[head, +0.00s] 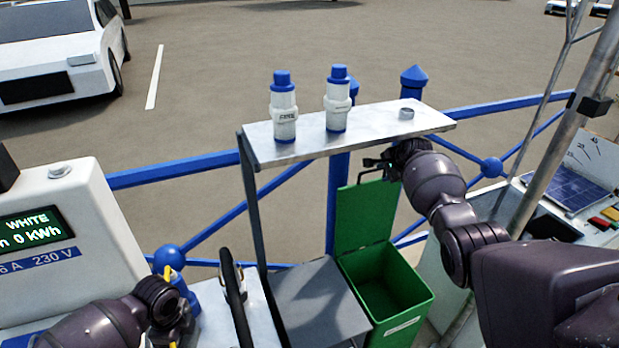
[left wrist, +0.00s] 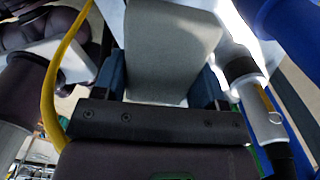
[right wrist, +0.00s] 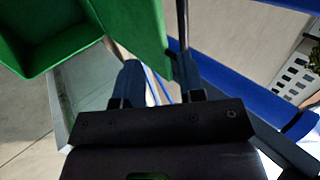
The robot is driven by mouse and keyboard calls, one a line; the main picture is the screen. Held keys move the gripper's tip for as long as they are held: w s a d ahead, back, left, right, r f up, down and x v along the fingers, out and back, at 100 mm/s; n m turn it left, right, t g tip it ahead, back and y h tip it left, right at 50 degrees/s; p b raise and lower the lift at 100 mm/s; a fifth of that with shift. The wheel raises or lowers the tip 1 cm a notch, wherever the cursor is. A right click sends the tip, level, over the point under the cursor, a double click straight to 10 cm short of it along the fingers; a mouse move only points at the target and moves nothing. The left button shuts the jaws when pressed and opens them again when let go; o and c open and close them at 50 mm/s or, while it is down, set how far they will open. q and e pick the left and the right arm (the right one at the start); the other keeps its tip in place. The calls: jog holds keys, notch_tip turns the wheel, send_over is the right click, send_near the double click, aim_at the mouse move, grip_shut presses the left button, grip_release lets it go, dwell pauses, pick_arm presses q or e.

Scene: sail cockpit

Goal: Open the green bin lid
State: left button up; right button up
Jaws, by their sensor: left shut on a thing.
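The green bin (head: 400,308) stands right of centre in the head view, its dark inside visible from above. Its green lid (head: 362,215) stands upright at the bin's back edge, raised off the opening. My right gripper (head: 374,164) is at the lid's top edge. In the right wrist view its fingers (right wrist: 157,82) are apart, with the lid (right wrist: 135,30) just beyond them; I cannot tell whether they touch it. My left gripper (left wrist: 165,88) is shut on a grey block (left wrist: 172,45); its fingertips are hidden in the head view.
A metal shelf (head: 375,125) with two white-and-blue bottles (head: 284,108) (head: 338,100) overhangs the bin. A grey box (head: 315,300) stands left of it. Blue railings (head: 175,168) run behind. A charging post (head: 60,235) is at left, a solar panel (head: 566,186) at right.

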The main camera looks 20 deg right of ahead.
pick_arm(q)
jog(key=shift+r+p, duration=0.3)
jog(key=shift+r, duration=0.05)
pick_arm(e)
jog(key=s, duration=1.1)
jog(key=shift+d, duration=0.2)
